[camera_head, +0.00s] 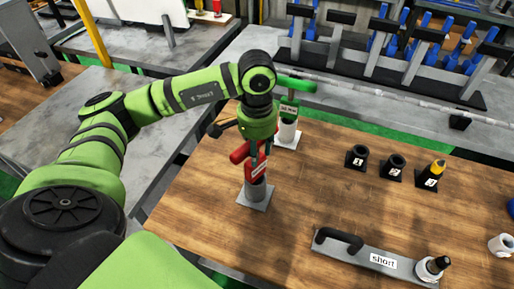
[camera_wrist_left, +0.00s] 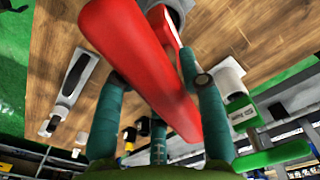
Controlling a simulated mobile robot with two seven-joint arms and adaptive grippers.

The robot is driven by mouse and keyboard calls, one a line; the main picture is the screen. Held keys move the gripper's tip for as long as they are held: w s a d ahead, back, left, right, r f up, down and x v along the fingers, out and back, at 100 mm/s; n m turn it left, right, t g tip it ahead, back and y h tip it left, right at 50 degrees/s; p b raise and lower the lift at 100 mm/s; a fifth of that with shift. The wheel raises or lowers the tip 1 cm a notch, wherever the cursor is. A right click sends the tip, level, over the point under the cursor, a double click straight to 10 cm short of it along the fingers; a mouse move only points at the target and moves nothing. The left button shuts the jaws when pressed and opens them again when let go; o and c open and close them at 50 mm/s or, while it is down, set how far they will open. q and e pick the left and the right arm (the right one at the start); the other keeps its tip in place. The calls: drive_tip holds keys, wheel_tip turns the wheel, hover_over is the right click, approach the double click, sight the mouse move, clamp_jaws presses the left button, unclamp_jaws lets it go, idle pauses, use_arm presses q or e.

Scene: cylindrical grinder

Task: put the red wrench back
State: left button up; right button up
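The red wrench (camera_head: 257,170) stands upright in a grey cylindrical holder (camera_head: 256,194) on a square plate on the wooden table. Its handle sticks out to the left under my gripper. My left gripper (camera_head: 259,153) is above the holder with its fingers around the wrench's upper part. In the left wrist view the red handle (camera_wrist_left: 145,65) crosses close to the camera, and my left gripper's fingers (camera_wrist_left: 160,85) bend in on both sides of it. They look shut on the wrench, though the handle hides part of the contact. My right gripper is not in view.
A green wrench (camera_head: 297,85) stands in a white holder (camera_head: 288,133) just behind. Black numbered sockets (camera_head: 393,167), one with a yellow-topped item (camera_head: 436,168), stand to the right. A grey gauge labelled "short" (camera_head: 370,255) lies in front. The table's middle is clear.

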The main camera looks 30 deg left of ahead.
use_arm(q)
drive_tip(key=shift+o, duration=0.8)
drive_tip(key=shift+r, duration=0.15)
wheel_tip(320, 180, up, 8)
drive_tip(key=b, duration=0.3)
drive_tip(key=shift+f, duration=0.25)
wheel_tip(320, 180, up, 4)
drive_tip(key=shift+f+p, duration=0.25)
drive_tip(key=shift+p, duration=0.05)
drive_tip(key=shift+r, duration=0.55)
